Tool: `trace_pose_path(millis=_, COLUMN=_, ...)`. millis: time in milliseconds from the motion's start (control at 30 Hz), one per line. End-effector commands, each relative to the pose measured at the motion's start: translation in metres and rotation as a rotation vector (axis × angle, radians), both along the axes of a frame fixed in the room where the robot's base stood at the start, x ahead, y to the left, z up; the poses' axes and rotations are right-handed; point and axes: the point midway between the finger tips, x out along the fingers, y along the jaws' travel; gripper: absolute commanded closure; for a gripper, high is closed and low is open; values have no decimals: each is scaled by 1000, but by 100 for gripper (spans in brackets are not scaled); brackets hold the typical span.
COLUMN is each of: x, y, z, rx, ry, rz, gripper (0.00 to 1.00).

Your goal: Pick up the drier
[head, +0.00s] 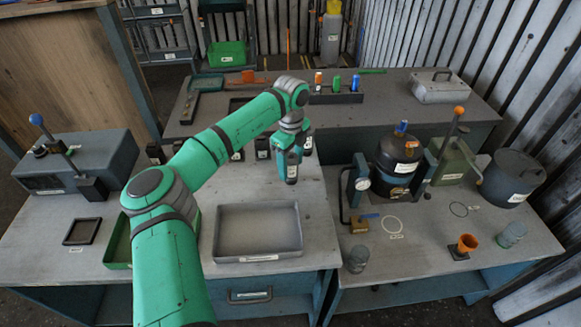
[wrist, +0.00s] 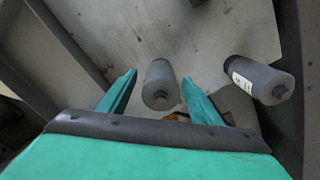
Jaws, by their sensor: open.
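My gripper (wrist: 159,77) is open, with one green finger on each side of a grey cylinder (wrist: 161,88). The cylinder shows end-on in the wrist view, and gaps show between it and both fingers. I cannot tell by any readable label which cylinder is the drier. In the head view my gripper (head: 288,160) points down over the back of the left bench, among several small dark cylinders such as one with a white label (head: 262,149).
A shallow grey tray (head: 301,238) stands on the bench in front of my gripper. A grey box with a blue-knobbed lever (head: 80,165) is at left. A black vessel (head: 398,160) and an orange cup (head: 467,243) stand on the right bench. Bare bench lies right of my gripper.

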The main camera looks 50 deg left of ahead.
Motion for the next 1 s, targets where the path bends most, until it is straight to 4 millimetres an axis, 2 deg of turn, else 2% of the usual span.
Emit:
trace_pose_path(millis=200, x=0, y=1, z=-21, rx=0, ry=0, rz=1, gripper=42)
trace_pose_path(millis=433, x=0, y=0, z=-23, rx=0, ry=-1, rz=0, gripper=42)
trace_pose_path(millis=467, x=0, y=0, z=-23, rx=0, ry=-1, rz=0, gripper=44)
trace_pose_path(millis=600, x=0, y=0, z=-23, rx=0, ry=0, rz=0, gripper=78)
trace_pose_path(millis=667, x=0, y=0, z=-23, rx=0, ry=0, rz=0, gripper=92)
trace_pose_path(millis=700, x=0, y=1, z=-22, rx=0, ry=-1, rz=0, gripper=96)
trace_pose_path(millis=1000, x=0, y=0, z=-20, rx=0, ry=-2, rz=0, gripper=96)
